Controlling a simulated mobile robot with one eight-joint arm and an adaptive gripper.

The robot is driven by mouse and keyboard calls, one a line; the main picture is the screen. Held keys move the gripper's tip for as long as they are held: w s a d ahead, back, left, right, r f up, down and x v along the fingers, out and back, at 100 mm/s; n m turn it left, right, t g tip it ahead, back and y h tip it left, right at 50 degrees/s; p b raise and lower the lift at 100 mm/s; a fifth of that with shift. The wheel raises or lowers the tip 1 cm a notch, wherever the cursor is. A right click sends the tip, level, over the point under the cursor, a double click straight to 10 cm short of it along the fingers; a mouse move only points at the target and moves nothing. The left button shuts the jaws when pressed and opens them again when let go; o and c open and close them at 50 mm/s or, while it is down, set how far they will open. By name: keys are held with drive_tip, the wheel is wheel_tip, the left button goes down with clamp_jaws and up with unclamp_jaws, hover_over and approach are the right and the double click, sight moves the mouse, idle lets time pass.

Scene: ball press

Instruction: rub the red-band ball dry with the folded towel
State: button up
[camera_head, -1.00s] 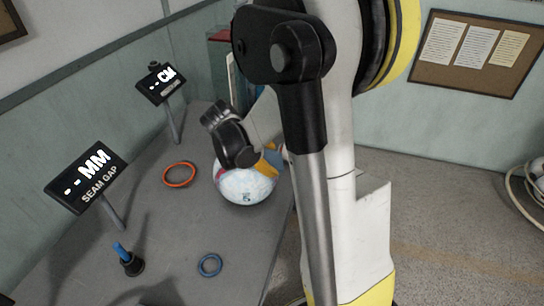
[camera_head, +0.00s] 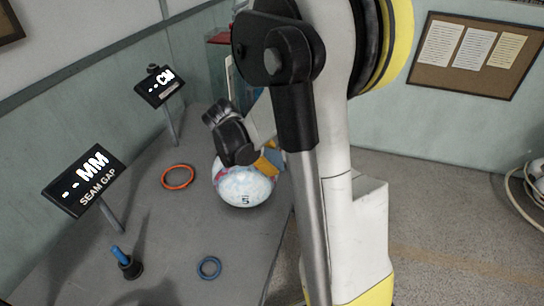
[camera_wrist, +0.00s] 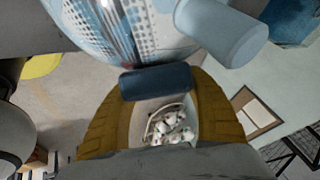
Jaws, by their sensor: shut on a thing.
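The ball (camera_head: 243,188) is white and pale blue with pinkish-red patches and a dark "5" on its near side. It sits on the grey table beneath my gripper (camera_head: 268,162). In the wrist view the ball (camera_wrist: 120,28) fills the top, with dotted prints and a small red patch. My gripper (camera_wrist: 154,94) has yellow fingers shut on a dark blue folded pad, which looks like the towel (camera_wrist: 155,80). The towel's edge is at or very near the ball; I cannot tell whether they touch. My wrist hides part of the ball in the head view.
On the grey table (camera_head: 160,235) are an orange ring (camera_head: 178,164), a blue ring (camera_head: 209,259) and a blue-handled black tool (camera_head: 124,260). Two displays, CM (camera_head: 160,86) and MM (camera_head: 84,181), stand left. A pale blue cylinder (camera_wrist: 225,30) is beside the ball.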

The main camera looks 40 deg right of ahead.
drive_tip(key=shift+s+a, duration=0.4)
drive_tip(key=shift+a, duration=0.25)
drive_tip(key=shift+w+d, duration=0.4)
drive_tip(key=shift+d, duration=0.25)
drive_tip(key=shift+w+d, duration=0.35)
drive_tip(key=shift+d, duration=0.3)
drive_tip(key=shift+s+a, duration=0.4)
drive_tip(key=shift+a, duration=0.25)
drive_tip(key=shift+s+a, duration=0.35)
drive_tip(key=shift+a, duration=0.3)
drive_tip(key=s+d+r+p, duration=0.2)
drive_tip(key=s+r+p, duration=0.1)
drive_tip(key=r, duration=0.1)
drive_tip(key=shift+s+r, duration=0.25)
drive_tip(key=shift+s, duration=0.05)
